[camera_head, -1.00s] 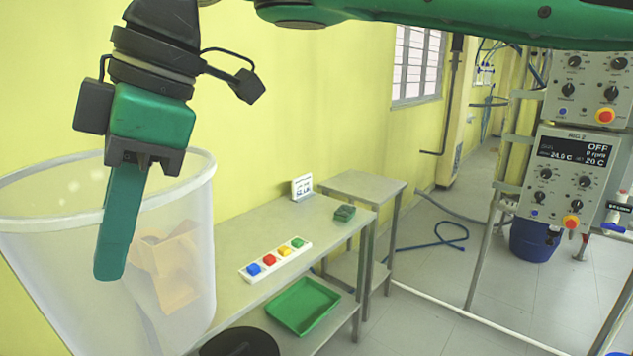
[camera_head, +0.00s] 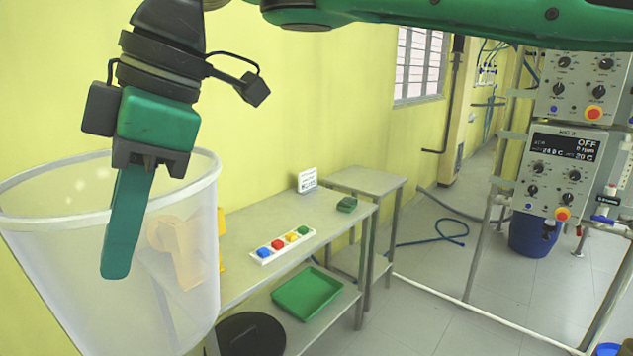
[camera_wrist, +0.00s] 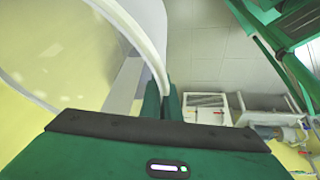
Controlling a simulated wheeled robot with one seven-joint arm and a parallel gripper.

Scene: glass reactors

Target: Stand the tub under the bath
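The tub (camera_head: 65,290) is a large translucent whitish bucket, open at the top, at the left of the head view. My gripper (camera_wrist: 162,88) is shut on the tub's rim, one finger on each side of the wall. In the head view one green finger (camera_head: 122,235) shows in front of the tub; the other is hidden. The tub hangs in the air, slightly tilted. In the wrist view its rim (camera_wrist: 135,32) runs down between the fingers. I cannot pick out the bath for certain.
A bench (camera_head: 235,270) along the yellow wall bears colored blocks; a green tray (camera_head: 306,293) and black disc (camera_head: 250,335) are lower. A control panel (camera_head: 560,172) hangs on a metal frame at right, with a blue bucket (camera_head: 532,236) behind. Tiled floor between is fairly clear.

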